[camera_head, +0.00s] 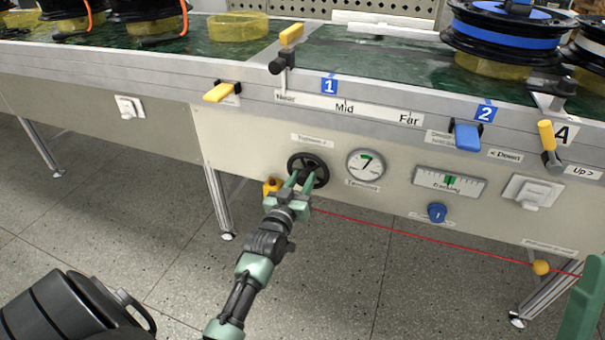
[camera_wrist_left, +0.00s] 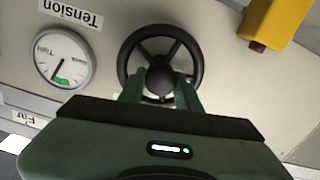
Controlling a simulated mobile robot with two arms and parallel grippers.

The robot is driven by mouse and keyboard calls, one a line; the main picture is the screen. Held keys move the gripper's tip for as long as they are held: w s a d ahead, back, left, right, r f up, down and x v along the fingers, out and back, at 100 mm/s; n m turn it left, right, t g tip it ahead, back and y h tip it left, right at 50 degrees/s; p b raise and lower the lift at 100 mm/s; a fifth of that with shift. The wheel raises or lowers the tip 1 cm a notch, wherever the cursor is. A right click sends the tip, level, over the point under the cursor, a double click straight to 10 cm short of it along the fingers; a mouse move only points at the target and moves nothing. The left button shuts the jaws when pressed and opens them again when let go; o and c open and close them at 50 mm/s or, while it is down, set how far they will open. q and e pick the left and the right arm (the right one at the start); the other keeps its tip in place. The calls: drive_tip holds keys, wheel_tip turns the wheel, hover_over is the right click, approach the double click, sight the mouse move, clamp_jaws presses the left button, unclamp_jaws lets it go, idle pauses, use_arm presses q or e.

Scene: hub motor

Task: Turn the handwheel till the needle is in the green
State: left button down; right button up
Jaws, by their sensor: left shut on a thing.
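The black handwheel (camera_head: 318,163) is on the front panel, and it also shows in the left wrist view (camera_wrist_left: 130,48). My left gripper (camera_head: 300,180) is in front of it, its two green fingers shut on the handwheel around its dark hub. The fingers hide part of the lower rim. The round white tension gauge (camera_head: 354,168) is just right of the wheel. In the left wrist view the gauge (camera_wrist_left: 48,50) appears upside down. Its needle points toward the green sector on the Tight side, close to the green's edge; I cannot tell exactly whether it lies inside.
A tracking gauge (camera_head: 474,186), a blue knob (camera_head: 437,212) and a white switch (camera_head: 533,191) are farther right on the panel. A yellow block (camera_head: 271,187) sits left of the wheel. A red cord (camera_head: 430,242) with an orange ball (camera_head: 541,268) runs below the panel.

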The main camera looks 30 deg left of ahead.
use_arm(q)
drive_tip(key=n+p, duration=0.2)
drive_tip(key=shift+r+n, duration=0.1)
drive_tip(key=shift+n, duration=0.3)
use_arm(e)
drive_tip(key=w+f+g+h, duration=0.3)
drive_tip(key=w+f+g, duration=0.35)
drive_tip(key=f, duration=0.25)
use_arm(q)
drive_tip(key=n+p, duration=0.2)
drive_tip(key=n, duration=0.1)
drive_tip(key=shift+a, duration=0.1)
drive_tip(key=shift+f+n+p, duration=0.2)
drive_tip(key=shift+n+p, duration=0.1)
drive_tip(key=shift+n, duration=0.3)
use_arm(e)
wheel_tip(320, 180, down, 12)
drive_tip(key=d+g+h, duration=0.1)
drive_tip(key=g, duration=0.5)
drive_tip(key=shift+s+d+r+g+h, duration=0.15)
drive_tip(key=shift+r+g+h, duration=0.05)
drive_tip(key=shift+g+h, duration=0.2)
use_arm(q)
drive_tip(key=c, duration=1)
unclamp_jaws()
